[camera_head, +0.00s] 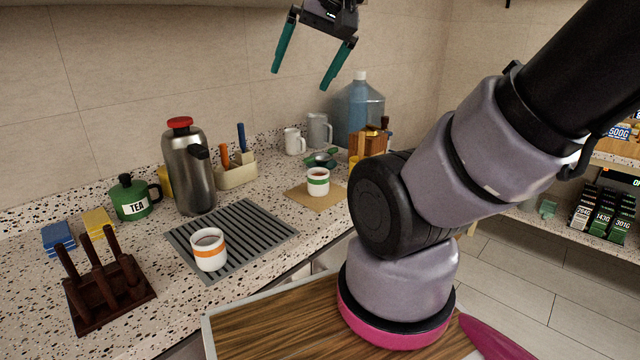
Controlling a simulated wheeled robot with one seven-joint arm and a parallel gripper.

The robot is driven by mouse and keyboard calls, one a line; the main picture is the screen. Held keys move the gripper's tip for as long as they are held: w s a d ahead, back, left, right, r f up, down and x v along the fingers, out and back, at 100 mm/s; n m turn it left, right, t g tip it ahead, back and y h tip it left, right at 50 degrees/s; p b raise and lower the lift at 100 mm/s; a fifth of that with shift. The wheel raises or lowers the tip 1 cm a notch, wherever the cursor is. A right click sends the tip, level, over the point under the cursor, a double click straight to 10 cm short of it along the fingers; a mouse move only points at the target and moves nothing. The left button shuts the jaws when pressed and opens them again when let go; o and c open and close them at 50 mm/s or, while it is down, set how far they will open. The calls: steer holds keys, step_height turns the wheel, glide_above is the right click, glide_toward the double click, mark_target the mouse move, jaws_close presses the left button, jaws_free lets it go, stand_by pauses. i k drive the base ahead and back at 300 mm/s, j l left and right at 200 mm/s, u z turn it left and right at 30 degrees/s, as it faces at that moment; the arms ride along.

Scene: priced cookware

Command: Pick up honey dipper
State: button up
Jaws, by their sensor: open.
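I cannot make out a honey dipper for certain. A beige holder (236,176) at the back of the counter has an orange-handled tool (224,155) and a blue-handled tool (241,137) standing in it; their lower ends are hidden. A wooden box (367,143) further right has a dark upright part on it, too small to identify. My gripper (302,79) is open and empty, high in front of the wall, with its teal fingers pointing down and spread wide. It is well above the counter and touches nothing.
A steel flask (190,170), a green TEA pot (131,198), a dark wooden rack (104,288), an orange-banded cup (209,250) on a grey grooved mat (258,228), a green-banded cup (318,182) and a blue water jug (359,106) stand on the counter. My arm hides its right part.

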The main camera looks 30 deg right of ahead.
mark_target(361, 134)
steer(key=l+u, duration=0.3)
steer(key=l, duration=0.75)
steer(key=l+u, duration=0.3)
steer(key=l, duration=0.8)
